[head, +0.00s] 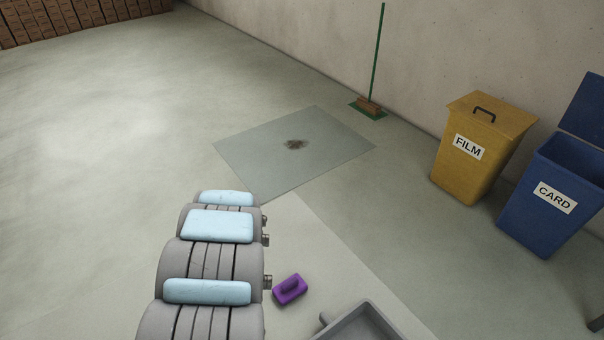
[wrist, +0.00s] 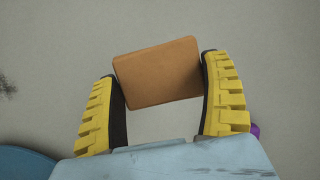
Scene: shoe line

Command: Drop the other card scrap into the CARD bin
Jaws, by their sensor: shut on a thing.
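A brown card scrap (wrist: 158,74) shows in the wrist view, a flat piece with rounded corners. My gripper (wrist: 162,80) is shut on it, with one yellow-and-black finger against each side. The scrap is slightly tilted in the picture, with floor behind it. In the head view, the blue CARD bin (head: 544,217) stands at the right by the wall. Its lid is raised and its top is open; its inside is mostly dark. The head view shows my arm but not the gripper or the scrap.
A yellow FILM bin (head: 462,181) with its lid shut stands left of the CARD bin. A purple handled block (head: 290,289) and a grey tray (head: 345,326) are at the front. A green broom (head: 376,70) leans by the wall. Open floor lies left and centre.

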